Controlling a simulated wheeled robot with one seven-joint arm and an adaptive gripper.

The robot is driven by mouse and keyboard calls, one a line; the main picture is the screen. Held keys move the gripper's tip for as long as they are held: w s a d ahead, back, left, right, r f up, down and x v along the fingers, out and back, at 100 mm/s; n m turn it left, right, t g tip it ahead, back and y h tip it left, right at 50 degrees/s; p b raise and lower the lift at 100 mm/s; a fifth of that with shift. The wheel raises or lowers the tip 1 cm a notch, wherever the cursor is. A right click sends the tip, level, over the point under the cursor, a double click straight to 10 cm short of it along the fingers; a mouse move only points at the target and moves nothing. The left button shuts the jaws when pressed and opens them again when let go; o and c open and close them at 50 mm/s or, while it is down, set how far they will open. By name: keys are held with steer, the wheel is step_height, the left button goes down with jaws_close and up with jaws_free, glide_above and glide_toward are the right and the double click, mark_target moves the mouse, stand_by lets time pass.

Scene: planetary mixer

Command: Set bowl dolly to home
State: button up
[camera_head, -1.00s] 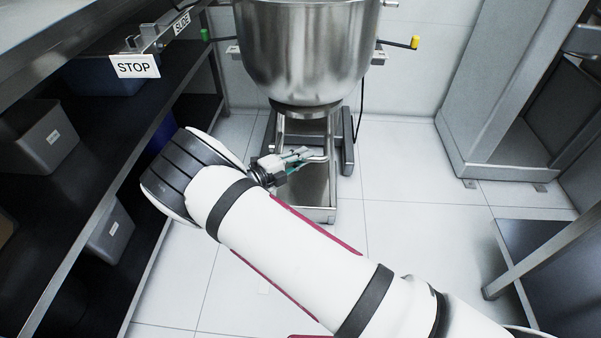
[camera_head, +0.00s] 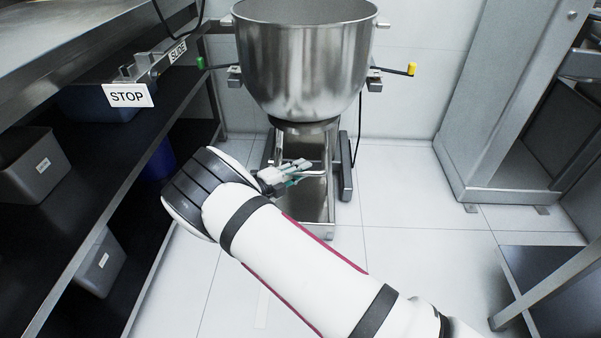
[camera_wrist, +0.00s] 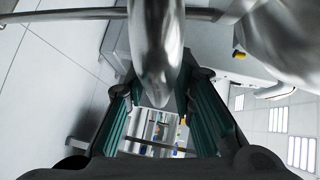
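A large steel bowl (camera_head: 300,70) stands upright on the low metal bowl dolly (camera_head: 318,215), between the two feet of the mixer's base. The dolly's bar handle (camera_head: 318,172) sticks out below the bowl toward my arm. My gripper (camera_head: 303,172) is at this handle, its teal-padded fingers on either side of the bar. In the wrist view, the shiny bar of the handle (camera_wrist: 155,55) runs between the fingertips with almost no gap, so my gripper looks shut on it. Contact with the pads is partly hidden. The dolly's wheels are mostly hidden.
A dark shelf rack with grey bins (camera_head: 98,262) and a STOP sign (camera_head: 128,96) stands close on the left. A green knob (camera_head: 200,63) and yellow knob (camera_head: 412,69) flank the bowl. A steel cabinet (camera_head: 495,110) stands right. The floor (camera_head: 410,250) right of the dolly is clear.

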steer(key=shift+o, duration=0.2)
steer(key=shift+s, duration=0.1)
steer(key=v, duration=1.2)
